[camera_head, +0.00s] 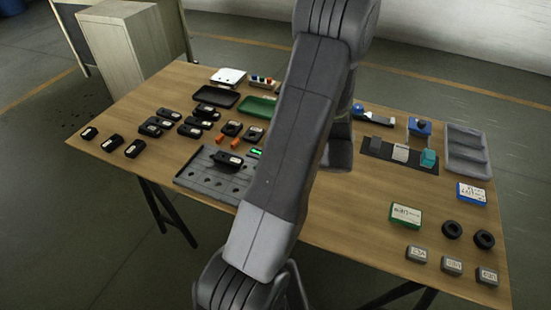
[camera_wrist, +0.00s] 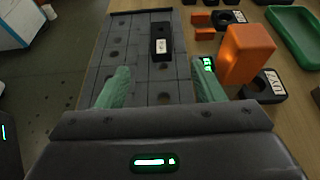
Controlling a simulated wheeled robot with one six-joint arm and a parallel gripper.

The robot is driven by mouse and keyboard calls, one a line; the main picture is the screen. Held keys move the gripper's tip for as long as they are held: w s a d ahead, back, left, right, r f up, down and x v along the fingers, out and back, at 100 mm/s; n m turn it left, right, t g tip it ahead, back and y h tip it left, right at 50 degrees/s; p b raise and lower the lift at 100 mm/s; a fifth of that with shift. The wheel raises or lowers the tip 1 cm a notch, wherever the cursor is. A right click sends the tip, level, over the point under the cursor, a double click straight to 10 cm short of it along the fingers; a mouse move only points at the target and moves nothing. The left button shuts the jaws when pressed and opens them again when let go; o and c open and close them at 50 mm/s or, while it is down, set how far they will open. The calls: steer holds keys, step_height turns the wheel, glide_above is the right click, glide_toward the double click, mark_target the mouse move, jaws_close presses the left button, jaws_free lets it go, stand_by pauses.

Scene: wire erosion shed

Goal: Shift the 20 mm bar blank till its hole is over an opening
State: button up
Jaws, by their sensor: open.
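A black bar blank (camera_wrist: 161,34) with a white label lies on the grey plate (camera_wrist: 122,62), whose surface has grid lines and several round openings. The label is too small to read, and I cannot tell whether the blank's hole is over an opening. In the head view a dark blank (camera_head: 229,159) lies on the plate (camera_head: 190,178), near its far edge. My gripper (camera_wrist: 160,86) has its green fingers apart and nothing between them. The blank is farther up the wrist picture, between the lines of the fingers. The head view does not clearly show the fingers; my arm covers that area.
An orange block (camera_wrist: 247,54) stands close to the right finger, with black labelled blanks (camera_wrist: 268,86) around it. A green tray (camera_wrist: 295,32) is farther right. In the head view, more black blanks (camera_head: 150,130) lie left of the plate.

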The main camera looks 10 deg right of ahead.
mark_target(230, 158)
steer(key=shift+w, duration=0.1)
stand_by(0.3)
steer(key=p+x, duration=0.1)
steer(key=x, duration=1.2)
steer(key=shift+w+a, duration=0.2)
steer(key=shift+a, duration=0.1)
jaws_close()
